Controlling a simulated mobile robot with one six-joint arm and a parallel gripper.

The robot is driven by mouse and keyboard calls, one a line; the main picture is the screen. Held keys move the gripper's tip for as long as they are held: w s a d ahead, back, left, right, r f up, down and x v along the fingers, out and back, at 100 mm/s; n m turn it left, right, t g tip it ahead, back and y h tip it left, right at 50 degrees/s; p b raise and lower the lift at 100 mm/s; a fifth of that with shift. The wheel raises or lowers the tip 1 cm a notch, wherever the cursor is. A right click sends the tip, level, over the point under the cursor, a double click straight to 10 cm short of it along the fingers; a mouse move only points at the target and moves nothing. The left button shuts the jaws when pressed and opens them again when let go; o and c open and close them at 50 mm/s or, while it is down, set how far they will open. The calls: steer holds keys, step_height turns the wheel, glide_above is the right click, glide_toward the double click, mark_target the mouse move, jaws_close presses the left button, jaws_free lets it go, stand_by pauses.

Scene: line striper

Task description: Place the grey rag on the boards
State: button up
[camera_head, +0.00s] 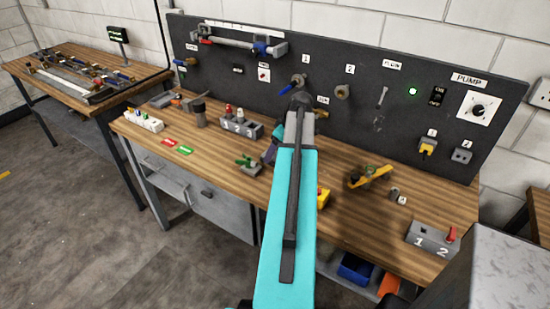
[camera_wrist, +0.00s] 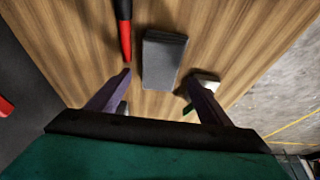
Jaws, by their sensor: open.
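My gripper (camera_wrist: 158,77) is open, its two purple fingers spread low over the wooden bench top. A dark grey, flat-faced oblong (camera_wrist: 163,58) lies on the wood just ahead of and between the fingertips. It may be the grey rag, folded; I cannot tell for sure. Nothing is held. In the head view my teal arm reaches across the bench and hides most of the gripper and what lies beneath it. I cannot pick out the rag there. The striped wooden boards of the bench top (camera_head: 335,222) are plain to see.
A red and black tool (camera_wrist: 124,30) lies close to the left finger. A dark upright panel (camera_head: 225,75) with hooks and controls stands behind. A numbered block (camera_head: 432,240) stands at the right front. A second bench (camera_head: 35,88) is at the left.

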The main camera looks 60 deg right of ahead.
steer(key=shift+p+x, duration=0.45)
steer(key=shift+x, duration=0.95)
steer(key=shift+f, duration=0.15)
steer(key=c, duration=1.2)
steer(key=shift+r+b, duration=1.6)
steer(key=shift+r, duration=3.55)
